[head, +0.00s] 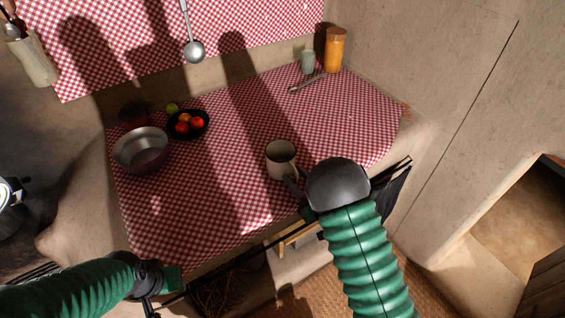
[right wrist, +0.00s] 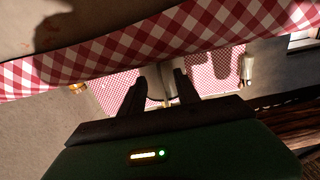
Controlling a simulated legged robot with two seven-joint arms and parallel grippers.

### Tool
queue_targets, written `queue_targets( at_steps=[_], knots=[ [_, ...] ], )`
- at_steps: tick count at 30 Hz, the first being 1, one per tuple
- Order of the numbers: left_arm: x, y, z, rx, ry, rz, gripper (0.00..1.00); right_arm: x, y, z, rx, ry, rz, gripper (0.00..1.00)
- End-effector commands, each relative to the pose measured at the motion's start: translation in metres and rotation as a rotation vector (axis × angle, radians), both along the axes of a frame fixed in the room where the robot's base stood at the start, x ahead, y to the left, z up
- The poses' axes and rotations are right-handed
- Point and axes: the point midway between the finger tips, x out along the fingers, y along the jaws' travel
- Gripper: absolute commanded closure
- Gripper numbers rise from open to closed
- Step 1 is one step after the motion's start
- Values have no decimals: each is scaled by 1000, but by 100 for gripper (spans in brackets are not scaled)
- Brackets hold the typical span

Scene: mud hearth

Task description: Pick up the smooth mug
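The smooth mug (head: 281,160) is pale with a dark inside and stands upright on the red-checked cloth near the front edge. My right gripper (head: 294,183) is at the mug's lower right side in the head view. In the right wrist view the two dark fingers of the gripper (right wrist: 160,80) are apart, with the pale mug (right wrist: 157,88) showing between them. I cannot tell whether the fingers touch it. My left gripper (head: 168,287) is low at the left, off the counter's front edge and away from the mug; its fingers are unclear.
A metal bowl (head: 141,150) and a dark plate of fruit (head: 188,125) stand left of the mug. A green cup (head: 308,62), an orange jar (head: 335,50) and a thin utensil (head: 306,83) are at the back. The cloth (head: 240,110) is clear behind the mug.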

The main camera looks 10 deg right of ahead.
Motion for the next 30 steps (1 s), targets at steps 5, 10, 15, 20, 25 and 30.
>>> queue_targets(
  at_steps=[5, 10, 15, 20, 25, 30],
  knots=[
    [0, 0, 0, 0, 0, 0, 64, 2, 1, -1, -1, 2, -1, 62],
    [0, 0, 0, 0, 0, 0, 64, 1, 0, -1, -1, 2, -1, 79],
    [0, 0, 0, 0, 0, 0, 64, 1, 0, -1, -1, 2, 0, 100],
    [0, 0, 0, 0, 0, 0, 64, 1, 0, -1, -1, 2, -1, 100],
    [0, 0, 0, 0, 0, 0, 64, 1, 0, -1, -1, 3, -1, 100],
    [0, 0, 0, 0, 0, 0, 64, 1, 0, -1, -1, 3, 0, 100]
  ],
)
